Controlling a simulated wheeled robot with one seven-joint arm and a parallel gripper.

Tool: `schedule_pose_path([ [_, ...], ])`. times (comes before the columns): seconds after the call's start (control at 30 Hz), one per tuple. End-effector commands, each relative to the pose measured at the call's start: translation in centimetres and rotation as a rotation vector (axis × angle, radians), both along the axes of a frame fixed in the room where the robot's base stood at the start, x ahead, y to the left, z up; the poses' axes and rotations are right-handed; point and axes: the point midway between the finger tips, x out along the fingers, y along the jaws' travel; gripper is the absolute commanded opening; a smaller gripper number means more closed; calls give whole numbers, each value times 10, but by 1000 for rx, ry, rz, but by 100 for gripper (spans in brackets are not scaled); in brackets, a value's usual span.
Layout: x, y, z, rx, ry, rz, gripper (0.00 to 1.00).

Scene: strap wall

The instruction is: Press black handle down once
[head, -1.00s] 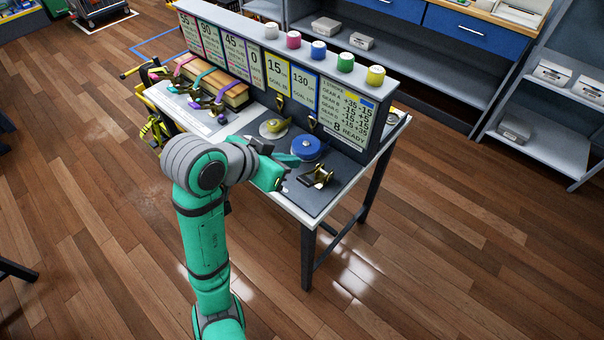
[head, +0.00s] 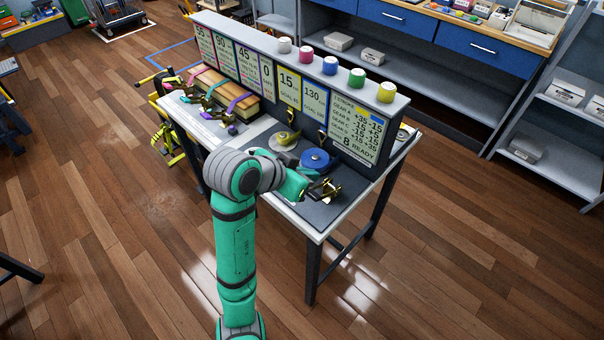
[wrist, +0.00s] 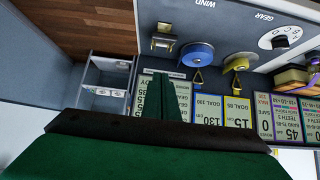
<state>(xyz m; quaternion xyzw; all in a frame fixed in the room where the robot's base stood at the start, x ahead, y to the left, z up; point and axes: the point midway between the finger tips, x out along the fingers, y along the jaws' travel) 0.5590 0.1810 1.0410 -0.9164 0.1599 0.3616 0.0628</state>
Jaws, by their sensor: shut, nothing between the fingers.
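A small dark and brass ratchet-like fitting with the black handle (head: 327,187) stands at the near right end of the grey bench top. It shows in the wrist view (wrist: 163,41) too, near the top beside the word WIND. My gripper (head: 303,186) is just left of the fitting in the head view, seeming close to it; I cannot tell if they touch. In the wrist view my green fingers (wrist: 164,95) are together and empty, with the fitting beyond their tips. My arm hides part of the bench's front.
A sign panel (head: 356,122) with coloured knobs on top stands along the back. Strapped boards (head: 230,94) are at the left. Open floor lies in front and right.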

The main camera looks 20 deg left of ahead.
Motion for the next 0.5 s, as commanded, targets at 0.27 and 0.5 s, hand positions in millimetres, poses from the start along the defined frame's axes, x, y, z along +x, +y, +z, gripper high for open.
schedule_pose_path([
  [0.27,23,-7,-37,-3,3,3,0],
  [0.5,12,-6,-58,-1,0,-2,0],
])
